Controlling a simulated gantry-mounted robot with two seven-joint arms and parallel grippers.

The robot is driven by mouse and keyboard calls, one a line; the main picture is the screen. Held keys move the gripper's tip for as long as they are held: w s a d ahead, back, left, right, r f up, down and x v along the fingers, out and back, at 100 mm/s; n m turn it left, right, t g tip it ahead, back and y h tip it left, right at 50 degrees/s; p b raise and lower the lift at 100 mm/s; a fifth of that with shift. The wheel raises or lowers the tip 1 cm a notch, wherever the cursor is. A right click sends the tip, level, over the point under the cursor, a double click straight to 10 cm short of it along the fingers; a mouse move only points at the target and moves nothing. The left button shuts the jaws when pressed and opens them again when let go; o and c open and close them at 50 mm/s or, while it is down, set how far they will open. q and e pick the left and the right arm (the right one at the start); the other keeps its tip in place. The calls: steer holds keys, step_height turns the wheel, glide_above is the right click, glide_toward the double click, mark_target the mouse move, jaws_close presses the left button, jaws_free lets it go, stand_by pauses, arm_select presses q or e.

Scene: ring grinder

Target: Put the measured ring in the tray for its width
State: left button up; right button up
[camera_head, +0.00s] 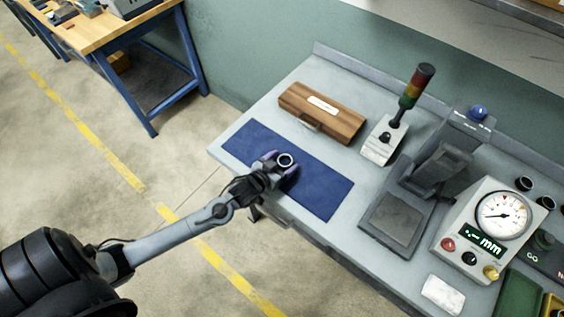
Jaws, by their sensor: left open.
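A small ring (285,160) with a pale rim and dark centre shows on the blue mat (325,190). My left gripper (277,163) is over the mat, right at the ring, with its jaws open. I cannot tell whether the fingers touch the ring. The measuring gauge (465,232) at the right has a round dial and a green display that reads dashes and "mm". A green tray (520,297) and a yellow tray (553,306) are cut off at the lower right corner. My right gripper is not in view.
A wooden case (322,112) lies behind the mat. Dark round pieces (524,183) stand behind the gauge. The bench's left corner is bare.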

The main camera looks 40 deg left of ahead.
arm_select(q)
steer(key=shift+r, duration=0.2)
steer(key=p+v, duration=0.1)
steer(key=v, duration=1)
steer(key=shift+s, duration=0.3)
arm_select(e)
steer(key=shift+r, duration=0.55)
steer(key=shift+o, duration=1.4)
arm_select(q)
steer(key=s+d+m+g+h, duration=0.1)
steer(key=s+d+m+g, duration=0.1)
steer(key=s+d+g, duration=0.6)
steer(key=shift+s+d+m+g, duration=0.3)
steer(key=shift+s+g, duration=0.6)
steer(key=shift+s, duration=1.35)
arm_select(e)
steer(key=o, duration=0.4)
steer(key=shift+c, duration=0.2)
